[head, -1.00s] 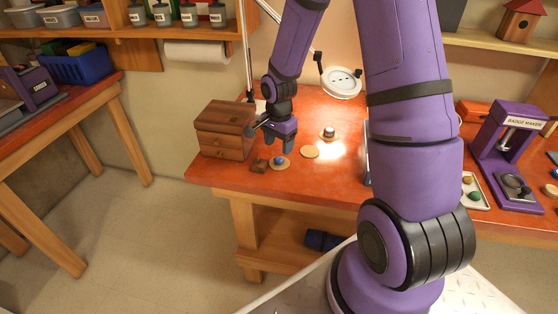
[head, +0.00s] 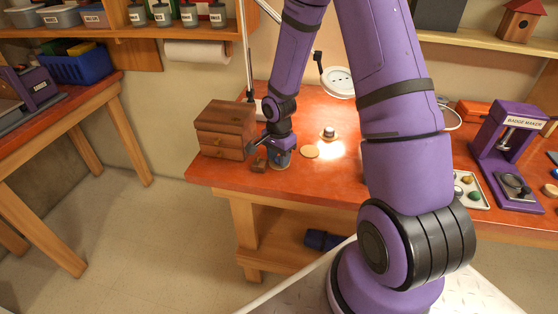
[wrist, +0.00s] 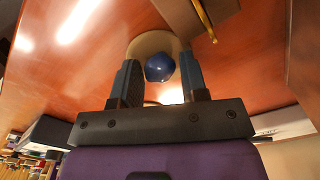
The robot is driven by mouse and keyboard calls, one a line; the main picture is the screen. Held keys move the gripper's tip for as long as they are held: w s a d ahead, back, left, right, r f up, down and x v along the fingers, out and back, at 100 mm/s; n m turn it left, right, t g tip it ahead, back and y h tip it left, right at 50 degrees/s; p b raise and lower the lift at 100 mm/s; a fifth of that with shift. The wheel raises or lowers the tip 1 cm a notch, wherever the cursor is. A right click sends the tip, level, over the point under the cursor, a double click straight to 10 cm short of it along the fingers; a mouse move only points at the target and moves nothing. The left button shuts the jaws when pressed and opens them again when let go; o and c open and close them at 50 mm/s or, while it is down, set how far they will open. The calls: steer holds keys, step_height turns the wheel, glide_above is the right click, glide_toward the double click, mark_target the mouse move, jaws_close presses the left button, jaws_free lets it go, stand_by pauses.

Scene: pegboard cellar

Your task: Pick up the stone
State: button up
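The stone is a small dark blue rounded thing (wrist: 159,68) on a round tan disc (wrist: 150,42) on the orange bench. In the wrist view my gripper (wrist: 159,78) is open, with one finger on each side of the stone and a visible gap to each. In the head view my gripper (head: 280,157) is low over the disc near the bench's front left, and it hides the stone there.
A wooden drawer box (head: 226,130) stands just left of my gripper, and a small brown block (head: 259,165) lies close by. A bare tan disc (head: 310,152) and another disc with a dark-topped piece (head: 328,133) lie to the right.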

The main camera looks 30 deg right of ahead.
steer(key=c, duration=0.5)
steer(key=shift+r, duration=0.1)
